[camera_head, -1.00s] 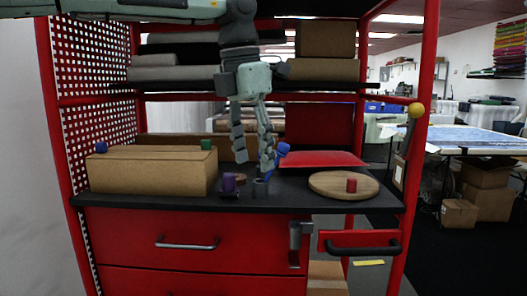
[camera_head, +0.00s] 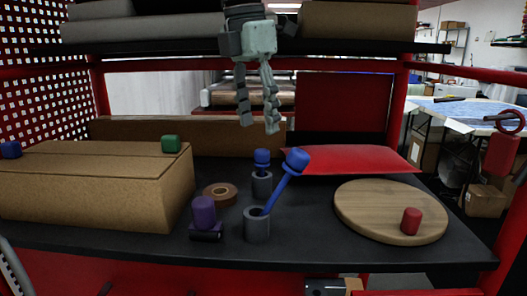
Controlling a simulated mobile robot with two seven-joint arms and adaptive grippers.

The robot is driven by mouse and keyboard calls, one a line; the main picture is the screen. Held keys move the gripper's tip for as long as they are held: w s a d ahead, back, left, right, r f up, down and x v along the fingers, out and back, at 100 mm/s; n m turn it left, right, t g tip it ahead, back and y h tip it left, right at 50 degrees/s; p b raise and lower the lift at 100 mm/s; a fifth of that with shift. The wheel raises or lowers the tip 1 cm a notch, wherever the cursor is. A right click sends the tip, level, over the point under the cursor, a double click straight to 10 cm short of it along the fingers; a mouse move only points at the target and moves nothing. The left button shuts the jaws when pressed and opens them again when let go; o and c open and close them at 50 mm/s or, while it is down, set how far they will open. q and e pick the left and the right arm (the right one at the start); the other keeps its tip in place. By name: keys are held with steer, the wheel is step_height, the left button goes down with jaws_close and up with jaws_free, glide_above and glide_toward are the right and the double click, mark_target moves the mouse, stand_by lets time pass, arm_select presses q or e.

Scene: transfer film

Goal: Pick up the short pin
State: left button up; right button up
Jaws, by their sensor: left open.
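A blue-headed pin (camera_head: 262,157) stands upright in a grey cylindrical holder (camera_head: 262,185) on the dark worktop. It looks like the shorter of two blue-headed pins. A longer blue pin (camera_head: 284,180) leans to the right out of a nearer grey holder (camera_head: 257,226). The lower ends of both pins are hidden inside the holders. My left gripper (camera_head: 259,123) hangs fingers down above the upright pin in the picture. It is open, with nothing between its fingers, and apart from both pins. My right gripper is not in view.
A purple peg (camera_head: 204,211) and a tape roll (camera_head: 220,193) lie left of the holders. A cardboard box (camera_head: 95,185) with a green peg (camera_head: 171,144) fills the left. A round wooden board (camera_head: 375,205) carries a red peg (camera_head: 411,220). A shelf (camera_head: 360,43) crosses above.

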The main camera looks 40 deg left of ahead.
mark_target(261, 150)
arm_select(q)
steer(key=shift+w+a, duration=0.15)
steer(key=shift+w, duration=0.05)
steer(key=shift+w+f, duration=0.1)
steer(key=shift+f, duration=0.25)
steer(key=f, duration=0.6)
steer(key=shift+w+f, duration=0.35)
steer(key=shift+f, duration=0.05)
steer(key=shift+c, duration=0.5)
jaws_close()
